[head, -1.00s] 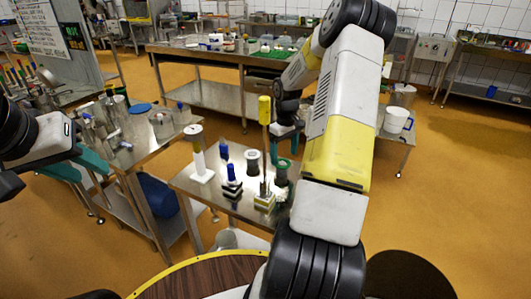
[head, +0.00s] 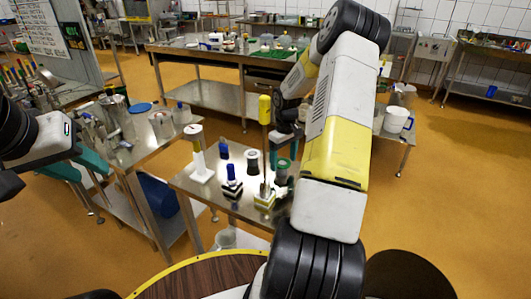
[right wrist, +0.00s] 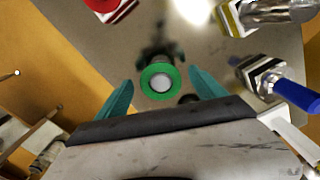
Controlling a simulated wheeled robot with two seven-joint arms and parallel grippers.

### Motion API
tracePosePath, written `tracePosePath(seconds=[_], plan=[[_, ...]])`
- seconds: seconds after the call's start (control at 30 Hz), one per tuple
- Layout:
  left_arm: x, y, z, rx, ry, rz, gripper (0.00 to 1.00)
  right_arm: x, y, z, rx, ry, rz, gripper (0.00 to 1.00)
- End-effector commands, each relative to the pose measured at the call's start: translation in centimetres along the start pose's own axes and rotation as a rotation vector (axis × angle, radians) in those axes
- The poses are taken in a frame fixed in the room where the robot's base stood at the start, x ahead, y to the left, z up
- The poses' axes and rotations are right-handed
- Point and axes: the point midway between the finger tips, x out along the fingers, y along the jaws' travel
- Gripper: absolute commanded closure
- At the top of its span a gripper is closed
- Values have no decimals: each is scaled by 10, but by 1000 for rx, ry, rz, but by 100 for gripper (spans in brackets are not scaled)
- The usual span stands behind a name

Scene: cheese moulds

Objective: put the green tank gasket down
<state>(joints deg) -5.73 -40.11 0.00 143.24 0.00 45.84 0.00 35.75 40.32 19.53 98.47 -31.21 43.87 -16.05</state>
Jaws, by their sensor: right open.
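The green tank gasket (right wrist: 146,75) shows in the right wrist view as a flat green ring around a pale round centre, on top of a dark stand. In the head view the gasket (head: 283,163) is near the right side of the small steel table, partly hidden by my arm. My right gripper (right wrist: 161,76) is open, with one teal finger on each side of the ring and a visible gap to both. In the head view my right gripper (head: 287,141) is partly hidden behind my forearm. My left gripper (head: 78,166) is open and empty at the left.
A yellow-handled tool (head: 264,110) stands upright left of my right gripper. A blue-handled piece (head: 231,172), a dark spool (head: 252,160) and a white post (head: 199,155) share the small table (head: 215,196). A red-topped piece (right wrist: 105,6) shows in the wrist view.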

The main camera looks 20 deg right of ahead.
Motion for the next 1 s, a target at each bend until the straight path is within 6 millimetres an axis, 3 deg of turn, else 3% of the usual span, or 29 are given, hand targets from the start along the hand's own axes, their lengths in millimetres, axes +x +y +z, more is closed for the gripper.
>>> tracePosePath(seconds=[0.17, 0.5, 0.53, 0.57, 0.8, 1.0], plan=[[0, 0, 0, 0, 0, 0, 64, 0, 0, 0, 0, 0, 0, 21], [0, 0, 0, 0, 0, 0, 64, 0, 0, 0, 0, 0, 0, 84], [0, 0, 0, 0, 0, 0, 64, 0, 0, 0, 0, 0, 0, 84], [0, 0, 0, 0, 0, 0, 64, 0, 0, 0, 0, 0, 0, 90], [0, 0, 0, 0, 0, 0, 64, -5, 1, 0, 2, 1, 0, 91], [0, 0, 0, 0, 0, 0, 64, -42, 2, -1, 1, 3, 5, 91]])
